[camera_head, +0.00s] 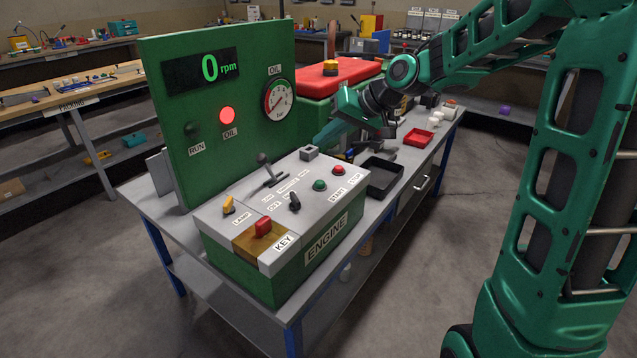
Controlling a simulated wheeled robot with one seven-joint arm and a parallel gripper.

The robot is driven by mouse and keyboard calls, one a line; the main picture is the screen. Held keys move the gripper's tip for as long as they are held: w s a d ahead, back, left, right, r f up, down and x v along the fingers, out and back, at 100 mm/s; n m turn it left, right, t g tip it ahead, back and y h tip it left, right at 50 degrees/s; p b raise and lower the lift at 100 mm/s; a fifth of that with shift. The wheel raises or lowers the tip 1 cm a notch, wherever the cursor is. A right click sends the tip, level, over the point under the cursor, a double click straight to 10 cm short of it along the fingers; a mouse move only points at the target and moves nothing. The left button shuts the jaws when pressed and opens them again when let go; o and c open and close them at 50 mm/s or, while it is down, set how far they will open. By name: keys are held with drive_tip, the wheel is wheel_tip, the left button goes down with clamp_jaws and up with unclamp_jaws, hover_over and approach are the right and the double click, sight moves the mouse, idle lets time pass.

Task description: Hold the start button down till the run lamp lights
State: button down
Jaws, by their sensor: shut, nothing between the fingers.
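The green start button (320,185) sits on the sloped top of the engine control box (305,262), above its START label. The red stop button (338,170) is just behind and to its right. The run lamp (192,130) on the green upright panel (165,75) is dark. The red oil lamp (228,115) beside it is lit. The display (203,70) reads 0 rpm. My gripper (324,137) is shut and empty, behind and above the buttons and apart from them. Its fingertips are small and hard to make out.
A grey lever (265,165), a yellow lamp switch (228,204), a black rotary switch (294,201) and a red key switch (263,226) also stand on the box. A black tray (382,178) and red tray (418,138) lie to the right. An oil gauge (279,98) is on the panel.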

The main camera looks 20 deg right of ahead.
drive_tip(key=shift+f, duration=0.1)
hover_over(324, 186)
drive_tip(key=shift+w+f, duration=0.1)
drive_tip(key=shift+f, duration=4.2)
drive_tip(key=shift+f, duration=0.1)
drive_tip(key=shift+f, duration=0.3)
drive_tip(key=shift+f, duration=0.5)
idle(0.4)
drive_tip(key=shift+r, duration=0.95)
drive_tip(key=shift+r, duration=2.5)
